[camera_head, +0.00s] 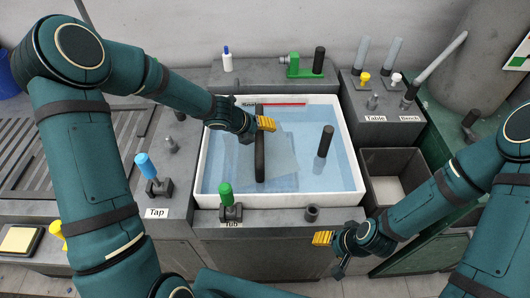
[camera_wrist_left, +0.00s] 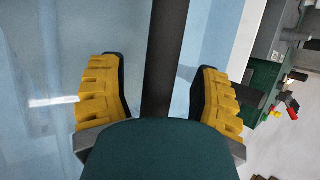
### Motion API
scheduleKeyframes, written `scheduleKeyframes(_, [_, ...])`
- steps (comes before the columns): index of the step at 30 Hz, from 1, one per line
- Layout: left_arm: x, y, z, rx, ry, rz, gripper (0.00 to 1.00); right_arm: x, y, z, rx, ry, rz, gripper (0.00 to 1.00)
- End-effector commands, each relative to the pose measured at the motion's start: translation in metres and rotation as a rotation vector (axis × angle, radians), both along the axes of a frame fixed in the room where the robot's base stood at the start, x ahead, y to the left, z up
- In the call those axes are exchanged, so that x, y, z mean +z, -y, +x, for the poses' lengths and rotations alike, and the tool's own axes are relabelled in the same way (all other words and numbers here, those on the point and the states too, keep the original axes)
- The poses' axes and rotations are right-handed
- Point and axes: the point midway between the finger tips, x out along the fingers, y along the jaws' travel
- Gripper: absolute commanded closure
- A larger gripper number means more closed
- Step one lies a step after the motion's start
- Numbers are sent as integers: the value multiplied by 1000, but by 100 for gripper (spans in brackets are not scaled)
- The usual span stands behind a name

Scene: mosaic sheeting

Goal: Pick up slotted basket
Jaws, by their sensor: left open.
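A white-rimmed tub (camera_head: 203,165) of blue water stands in the middle of the counter. A long dark bar (camera_head: 260,160) runs over the water above a pale submerged rectangle (camera_head: 283,160). The bar may be the slotted basket's handle; I cannot make out slots or basket walls. My left gripper (camera_head: 259,125) is open at the bar's upper part. In the left wrist view the bar (camera_wrist_left: 166,50) passes between its two yellow fingers, with gaps on both sides. My right gripper (camera_head: 330,250) is in front of the counter, apart from the tub; its opening is unclear.
A dark upright cylinder (camera_head: 325,141) stands in the tub's right part. A green-topped valve (camera_head: 226,195) and a blue-topped tap (camera_head: 147,168) stand at the front and left. An open grey bin (camera_head: 396,162) is right of the tub. Bottles and fittings line the back.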

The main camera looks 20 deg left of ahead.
Motion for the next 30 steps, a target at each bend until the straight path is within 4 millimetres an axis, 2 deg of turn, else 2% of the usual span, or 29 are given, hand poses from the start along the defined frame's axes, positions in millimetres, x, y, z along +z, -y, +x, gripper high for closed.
scheduleKeyframes(8, [0, -1, 0, 0, 0, 0, 36, 0, 0, 0, 1, -1, 0, 41])
scheduleKeyframes(9, [0, -1, 0, 0, 0, 0, 41, 0, 0, 0, 1, -1, 0, 41])
scheduleKeyframes(14, [0, 0, 0, 0, 0, 0, 98, 0, 0, 0, 1, -1, 0, 41])
scheduleKeyframes(15, [0, 0, 0, 0, 0, 0, 100, 0, 0, 0, 1, -1, 0, 41])
scheduleKeyframes(30, [0, 1, 0, -1, 1, 0, 100, 0, 0, 0, 0, 0, 0, 41])
